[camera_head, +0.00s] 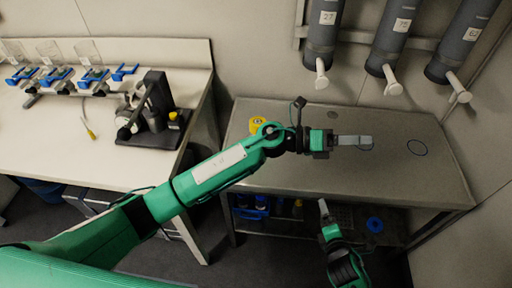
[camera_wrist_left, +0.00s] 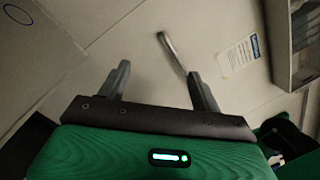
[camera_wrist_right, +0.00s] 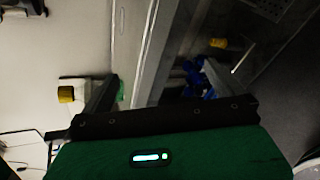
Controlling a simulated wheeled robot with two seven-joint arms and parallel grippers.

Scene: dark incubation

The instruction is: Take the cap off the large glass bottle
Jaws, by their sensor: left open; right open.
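A yellow cap (camera_head: 257,124) shows at the left rear of the steel table, partly behind my left arm; the bottle under it is mostly hidden. In the right wrist view a yellow cap (camera_wrist_right: 66,94) sits on a pale vessel, left of the fingers; I cannot tell if it is the same one. My left gripper (camera_head: 357,140) is over the middle of the table, right of the yellow cap, and holds nothing. Its fingers stand apart in the left wrist view (camera_wrist_left: 160,85). My right gripper (camera_head: 325,212) is in front of the table, empty, its fingers apart in its wrist view (camera_wrist_right: 160,87).
Grey cylinders (camera_head: 391,40) hang above. A white bench (camera_head: 50,140) with a black stand (camera_head: 152,110) is at left.

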